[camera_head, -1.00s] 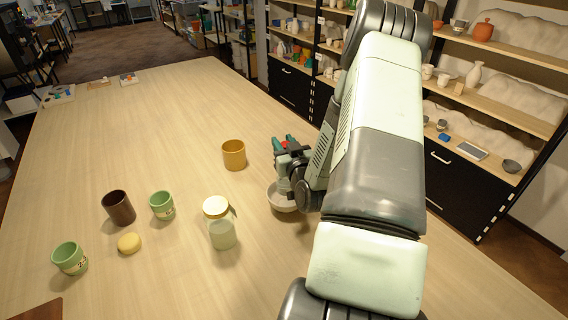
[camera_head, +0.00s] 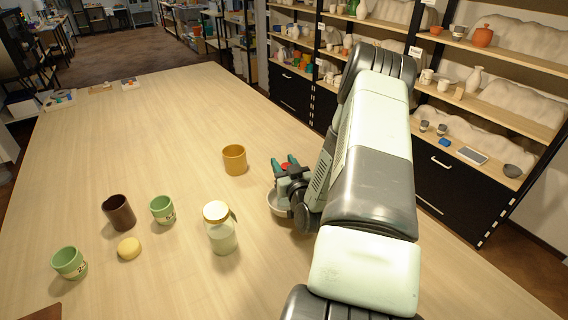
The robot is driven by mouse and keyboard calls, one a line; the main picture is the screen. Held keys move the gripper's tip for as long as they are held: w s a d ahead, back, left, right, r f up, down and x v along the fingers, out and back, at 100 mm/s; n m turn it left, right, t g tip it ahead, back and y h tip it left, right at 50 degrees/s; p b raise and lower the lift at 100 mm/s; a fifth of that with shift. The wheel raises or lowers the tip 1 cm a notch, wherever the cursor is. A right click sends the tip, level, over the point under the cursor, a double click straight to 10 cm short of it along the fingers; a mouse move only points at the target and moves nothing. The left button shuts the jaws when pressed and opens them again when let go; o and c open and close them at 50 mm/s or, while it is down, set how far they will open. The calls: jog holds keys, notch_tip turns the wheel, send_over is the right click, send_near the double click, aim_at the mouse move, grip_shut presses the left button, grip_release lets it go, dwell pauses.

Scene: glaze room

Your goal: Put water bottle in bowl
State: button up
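My gripper (camera_head: 284,166) is at the grey-white bowl (camera_head: 279,206), close above its far side. Its teal and red parts show, but its fingertips and most of the bowl's inside are hidden by the wrist. I cannot tell whether it is open or holds something. No water bottle can be clearly made out. A clear jar-like container with a yellow lid (camera_head: 220,228) stands upright on the table, left of the bowl and apart from it.
A yellow-orange cup (camera_head: 235,160) stands behind the bowl. A dark brown cup (camera_head: 119,212), two green cups (camera_head: 162,209) (camera_head: 69,263) and a round yellow object (camera_head: 129,249) are at the left. The table's (camera_head: 150,125) far middle is clear. Shelves (camera_head: 490,100) stand at the right.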

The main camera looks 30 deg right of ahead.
jog(key=shift+o, duration=1.1)
jog(key=shift+s+r, duration=0.2)
jog(key=shift+r, duration=0.15)
jog(key=v, duration=1.1)
jog(key=shift+s, duration=0.3)
jog(key=shift+a, duration=0.15)
